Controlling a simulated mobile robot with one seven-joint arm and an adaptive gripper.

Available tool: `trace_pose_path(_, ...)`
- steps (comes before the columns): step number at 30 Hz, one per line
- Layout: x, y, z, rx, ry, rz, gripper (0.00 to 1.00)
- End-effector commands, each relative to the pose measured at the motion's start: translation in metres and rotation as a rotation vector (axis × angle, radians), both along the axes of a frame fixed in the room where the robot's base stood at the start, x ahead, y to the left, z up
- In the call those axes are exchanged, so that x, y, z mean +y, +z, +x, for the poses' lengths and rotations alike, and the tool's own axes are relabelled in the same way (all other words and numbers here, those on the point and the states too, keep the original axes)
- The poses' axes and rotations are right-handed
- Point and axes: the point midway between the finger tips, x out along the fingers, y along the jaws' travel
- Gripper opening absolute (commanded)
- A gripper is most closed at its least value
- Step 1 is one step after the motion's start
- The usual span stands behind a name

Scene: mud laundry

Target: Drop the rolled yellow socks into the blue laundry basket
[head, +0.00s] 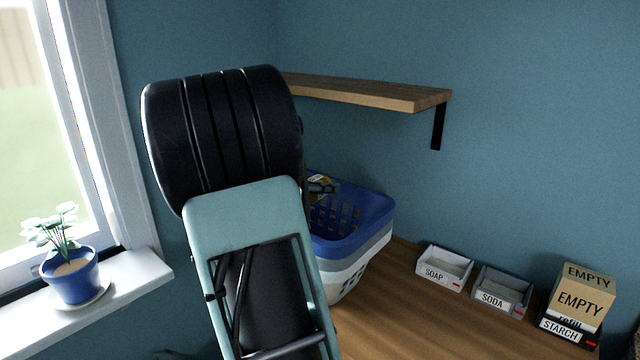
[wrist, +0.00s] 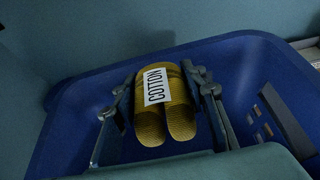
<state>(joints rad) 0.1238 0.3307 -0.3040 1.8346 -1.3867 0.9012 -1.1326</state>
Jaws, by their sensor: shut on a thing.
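The rolled yellow socks (wrist: 151,124) carry a white label reading COTTON. In the wrist view my gripper (wrist: 162,92) is shut on them, one finger on each side. The blue laundry basket (wrist: 62,132) surrounds them in that view, its slotted wall at the right. In the head view the blue basket (head: 372,212) sits nested on paler baskets on the wooden counter, partly hidden by my arm. A bit of yellow sock (head: 318,180) and my gripper (head: 325,187) show at the basket's back left rim. I cannot tell whether the socks touch the basket's floor.
A wooden shelf (head: 370,91) juts from the wall above the basket. Right of it on the counter (head: 400,310) stand a SOAP tray (head: 444,268), a SODA tray (head: 501,292) and a STARCH tray (head: 566,330) with boxes marked EMPTY. A potted plant (head: 70,275) stands on the windowsill.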

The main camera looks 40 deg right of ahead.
Motion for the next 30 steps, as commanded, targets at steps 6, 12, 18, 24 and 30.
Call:
trace_pose_path(6,0.0,-0.008,0.0,-0.001,0.0,0.0,0.15)
trace_pose_path(12,0.0,-0.008,0.0,0.0,0.0,0.0,0.44)
trace_pose_path(18,0.0,-0.008,0.0,0.0,0.0,0.0,0.6)
trace_pose_path(24,0.0,-0.008,0.0,0.0,0.0,0.0,0.6)
trace_pose_path(30,0.016,-0.001,0.0,-0.002,0.004,0.0,0.6)
